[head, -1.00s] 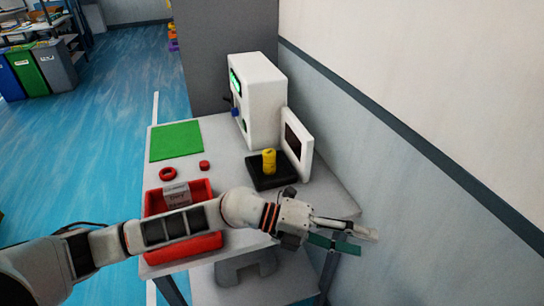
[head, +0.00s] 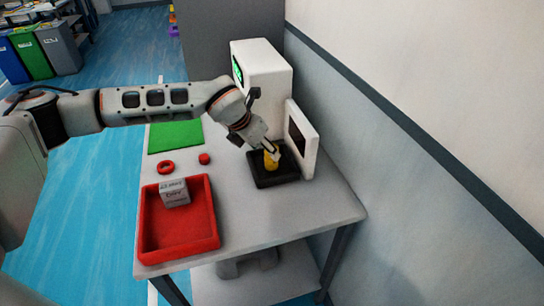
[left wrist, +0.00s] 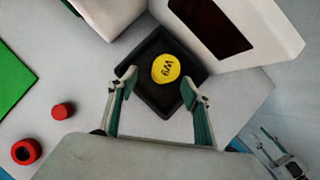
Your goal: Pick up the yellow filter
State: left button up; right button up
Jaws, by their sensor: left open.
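The yellow filter (head: 271,161) stands on a black square base (head: 285,172) at the back right of the table. In the left wrist view its round top (left wrist: 166,68) with dark lettering faces the camera. My left gripper (head: 270,150) is over it, pointing down. In the left wrist view the left gripper (left wrist: 158,88) is open, its fingers to either side of and a little below the filter in the picture, with nothing between them.
A white screen panel (head: 306,138) and white machine (head: 266,75) stand close by the base. A red tray (head: 210,220) holds a small box (head: 174,192). A red ring (head: 166,168), small red piece (head: 204,158) and green mat (head: 176,137) lie left. A wall is at right.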

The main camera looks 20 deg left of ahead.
aim_at(270, 165)
pick_arm(q)
jog(key=shift+d+x, duration=0.15)
jog(key=shift+x, duration=1.2)
jog(key=shift+d+x, duration=0.15)
jog(key=shift+x, duration=1.2)
jog(key=shift+r, duration=0.1)
jog(key=c, duration=1.2)
jog(key=shift+c, duration=0.7)
jog(key=shift+r, duration=0.15)
